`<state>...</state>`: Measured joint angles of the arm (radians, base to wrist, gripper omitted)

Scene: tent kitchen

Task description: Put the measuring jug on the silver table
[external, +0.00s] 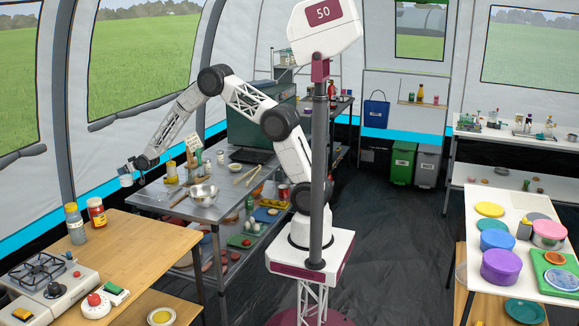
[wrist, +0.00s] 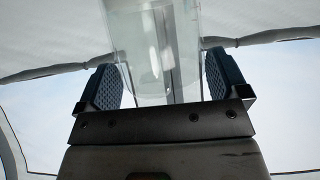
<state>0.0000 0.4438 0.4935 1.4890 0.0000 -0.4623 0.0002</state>
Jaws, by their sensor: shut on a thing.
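The measuring jug (wrist: 150,55) is clear and see-through, and sits between the two dark ridged pads of my gripper (wrist: 163,85) in the wrist view. My gripper is shut on it. In the external view my gripper (external: 131,167) is at the far left end of my outstretched arm, with the small pale jug (external: 126,181) at its tip. In the picture they are by the left end of the silver table (external: 215,212); their exact height above it is hard to tell.
The wooden table (external: 135,245) in front holds two bottles, including a red-labelled jar (external: 96,212), and a gas stove (external: 45,273).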

